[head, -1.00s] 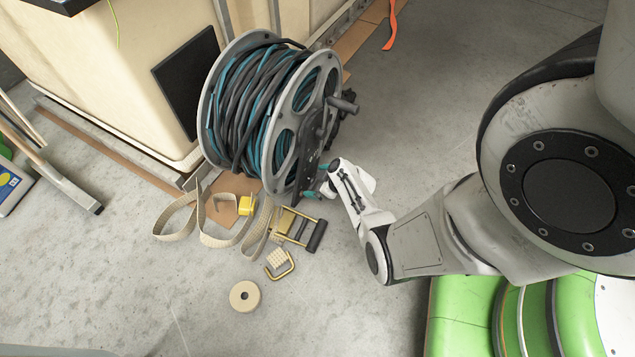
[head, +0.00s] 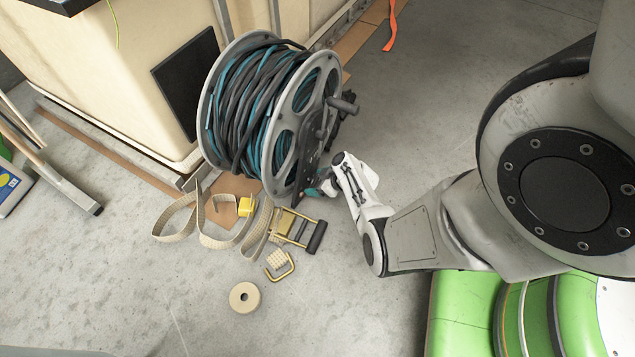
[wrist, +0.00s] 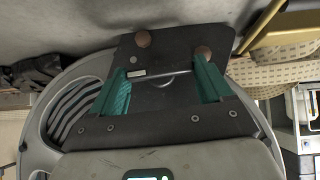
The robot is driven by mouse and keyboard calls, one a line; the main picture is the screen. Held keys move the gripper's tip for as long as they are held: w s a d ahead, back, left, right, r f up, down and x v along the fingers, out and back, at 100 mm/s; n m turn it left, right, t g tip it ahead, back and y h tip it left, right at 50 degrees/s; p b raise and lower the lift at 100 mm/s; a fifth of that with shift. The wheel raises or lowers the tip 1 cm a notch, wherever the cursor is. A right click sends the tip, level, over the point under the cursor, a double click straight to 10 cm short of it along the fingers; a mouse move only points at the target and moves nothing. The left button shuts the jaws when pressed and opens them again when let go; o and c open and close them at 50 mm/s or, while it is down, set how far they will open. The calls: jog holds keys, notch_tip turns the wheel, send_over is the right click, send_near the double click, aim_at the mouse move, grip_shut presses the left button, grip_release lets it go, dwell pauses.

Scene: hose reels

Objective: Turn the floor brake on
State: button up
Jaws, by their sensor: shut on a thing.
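The hose reel (head: 283,115) stands on the floor in the head view, with dark and teal hose wound between grey flanges. A dark plate (head: 309,165) is low on its right side. In the wrist view this dark plate (wrist: 172,48), with two brown round heads, lies between the teal fingers of my gripper (wrist: 162,88). My gripper is shut on it, with the fingers wide apart. In the head view, my gripper (head: 322,189) is low at the reel's right side and partly hidden by my wrist. I cannot tell the brake's setting.
A webbing strap (head: 222,235) with a brass ratchet buckle (head: 294,228), a yellow block (head: 246,205), a hook (head: 284,268) and a tape roll (head: 244,297) lie left of my gripper. A cream tank (head: 120,80) stands behind the reel. The floor at upper right is open.

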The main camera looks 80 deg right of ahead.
jog(key=shift+d+y, duration=0.1)
jog(key=shift+y, duration=0.3)
jog(key=o, duration=1)
jog(key=p+v, duration=0.5)
jog(key=v, duration=0.5)
jog(key=shift+s+r+p, duration=0.2)
jog(key=shift+s+p, duration=0.15)
